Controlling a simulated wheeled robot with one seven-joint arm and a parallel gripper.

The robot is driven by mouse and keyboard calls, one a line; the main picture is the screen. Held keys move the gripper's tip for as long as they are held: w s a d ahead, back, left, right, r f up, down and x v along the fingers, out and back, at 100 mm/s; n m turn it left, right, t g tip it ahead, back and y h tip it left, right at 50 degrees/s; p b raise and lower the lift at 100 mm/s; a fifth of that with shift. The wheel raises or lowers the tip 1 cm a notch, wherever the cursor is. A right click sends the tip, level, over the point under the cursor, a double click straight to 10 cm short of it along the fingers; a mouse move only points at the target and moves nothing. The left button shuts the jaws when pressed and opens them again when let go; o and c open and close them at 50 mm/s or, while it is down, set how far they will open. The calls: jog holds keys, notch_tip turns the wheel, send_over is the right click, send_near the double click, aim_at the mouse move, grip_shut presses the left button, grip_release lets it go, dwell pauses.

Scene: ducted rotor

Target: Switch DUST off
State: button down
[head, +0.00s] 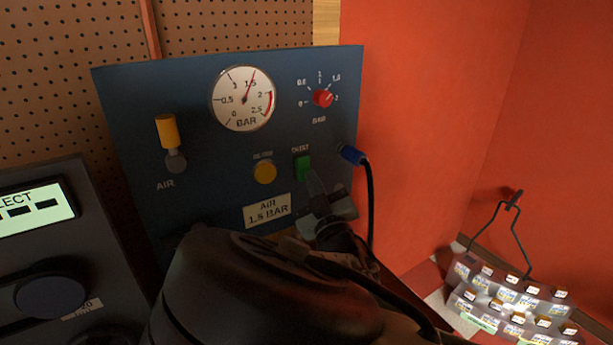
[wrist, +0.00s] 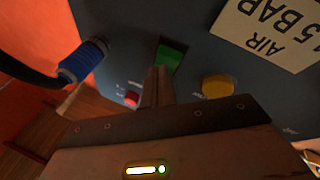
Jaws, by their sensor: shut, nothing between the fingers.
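The DUST switch is a green rocker (head: 303,167) on the blue air panel (head: 220,180), under the label DUST. The wrist view shows its green face (wrist: 169,58) just beyond my fingertips. My gripper (head: 312,178) is shut and empty, its fingers pointing at the panel. The fingertips (wrist: 160,72) overlap the lower part of the green rocker in the picture. I cannot tell whether they touch it. Part of the rocker is hidden behind the fingers.
A yellow round button (head: 265,172) is left of the switch, and a blue hose fitting (head: 353,155) with a black hose is on its right. A red knob (head: 322,98), a gauge (head: 243,98) and a yellow AIR lever (head: 167,131) are also on the panel.

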jog(key=shift+w+a+f, duration=0.15)
jog(key=shift+w+a, duration=0.05)
jog(key=shift+w, duration=0.15)
dwell(0.7)
dwell(0.4)
jog(key=shift+s+d+r, duration=0.35)
jog(key=shift+s+d, duration=0.1)
jog(key=shift+s, duration=0.25)
jog(key=s, duration=0.1)
jog(key=s+d+r+p, duration=0.1)
jog(key=s+d+r, duration=0.1)
jog(key=shift+s+d, duration=0.25)
jog(key=shift+s, duration=0.1)
